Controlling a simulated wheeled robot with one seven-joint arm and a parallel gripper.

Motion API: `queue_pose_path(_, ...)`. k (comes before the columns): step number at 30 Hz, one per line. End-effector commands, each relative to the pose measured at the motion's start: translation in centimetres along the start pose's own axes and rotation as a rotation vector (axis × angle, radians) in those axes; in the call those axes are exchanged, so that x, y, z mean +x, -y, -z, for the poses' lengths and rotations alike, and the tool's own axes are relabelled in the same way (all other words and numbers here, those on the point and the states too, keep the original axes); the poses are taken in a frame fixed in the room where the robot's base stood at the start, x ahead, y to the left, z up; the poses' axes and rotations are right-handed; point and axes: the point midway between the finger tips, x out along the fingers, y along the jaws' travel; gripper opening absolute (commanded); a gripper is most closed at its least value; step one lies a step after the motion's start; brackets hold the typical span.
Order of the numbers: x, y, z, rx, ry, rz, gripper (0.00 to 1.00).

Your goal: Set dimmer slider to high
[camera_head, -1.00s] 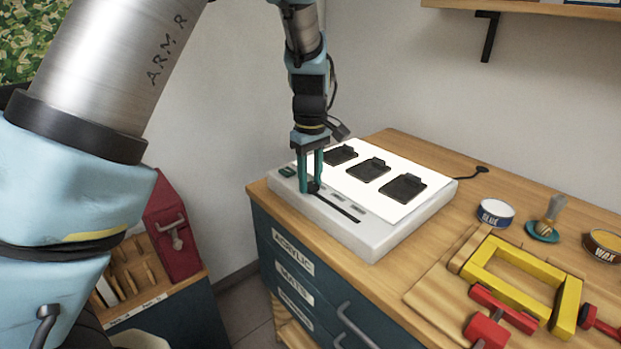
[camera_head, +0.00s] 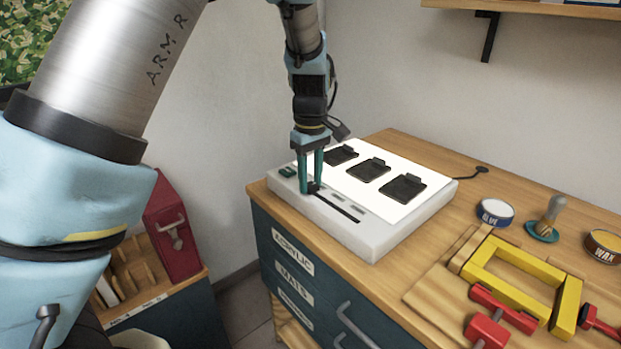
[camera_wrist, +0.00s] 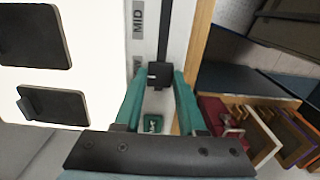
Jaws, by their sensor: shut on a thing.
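The light box (camera_head: 372,240) is a white panel with a bright lit top on the wooden bench. A dark slider slot (camera_head: 338,205) runs along its front edge. My gripper (camera_head: 312,188) points down at the left end of the slot, its teal fingers closed on the small black slider knob. The wrist view shows the knob (camera_wrist: 160,75) between the fingertips, near a partly hidden label and short of the MID label (camera_wrist: 138,17). A green switch (camera_wrist: 153,123) lies behind the knob, between the fingers in that view.
Black holders (camera_head: 403,188) stand on the lit top. To the right are a glue tin (camera_head: 495,212), a brush (camera_head: 545,222), a wax tin (camera_head: 604,245), a yellow frame (camera_head: 515,270) and red clamps (camera_head: 487,332). The slot ahead of the knob looks clear.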

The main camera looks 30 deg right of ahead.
Motion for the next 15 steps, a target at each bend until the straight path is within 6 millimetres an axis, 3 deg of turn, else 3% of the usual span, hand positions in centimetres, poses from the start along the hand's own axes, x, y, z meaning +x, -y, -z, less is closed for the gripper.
queue_pose_path(4, -0.3, -0.1, -2.3, 0.005, 0.002, 0.000, 0.00)
queue_pose_path(12, -0.4, -0.1, -9.6, 0.007, 0.001, 0.001, 0.00)
queue_pose_path(15, -0.3, -0.1, -11.4, 0.005, 0.001, 0.000, 0.00)
